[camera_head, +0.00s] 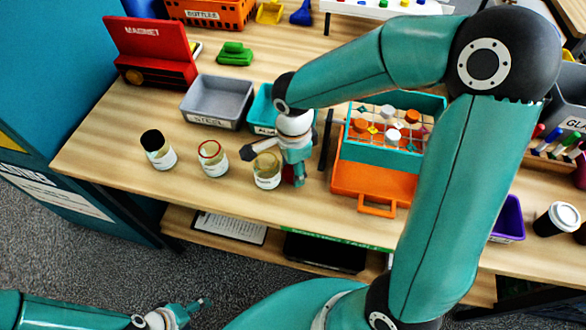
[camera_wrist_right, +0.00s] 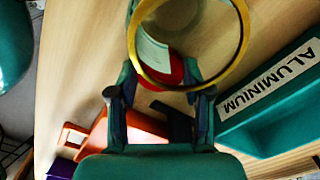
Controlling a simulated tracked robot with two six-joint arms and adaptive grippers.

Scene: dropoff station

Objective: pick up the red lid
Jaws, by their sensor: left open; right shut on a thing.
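The red lid (camera_wrist_right: 174,72) shows in the right wrist view between the fingers of my right gripper (camera_wrist_right: 160,92), partly hidden behind a glass jar's gold rim. In the head view, only a small red part of the lid (camera_head: 290,174) shows beside my right gripper (camera_head: 297,176), which is shut on it at the table's front. The gold-rimmed open jar (camera_head: 267,172) stands just left of this gripper. A red-rimmed jar (camera_head: 212,160) and a black-lidded jar (camera_head: 158,150) stand further left. My left gripper (camera_head: 198,306) is open and empty, low in front of the table.
A grey STEEL bin (camera_head: 215,98) and a teal ALUMINIUM bin (camera_head: 262,108) stand behind the jars. An orange tray (camera_head: 372,187) with a teal rack (camera_head: 370,153) stands to the right. A red MAGNET box (camera_head: 150,52) stands back left.

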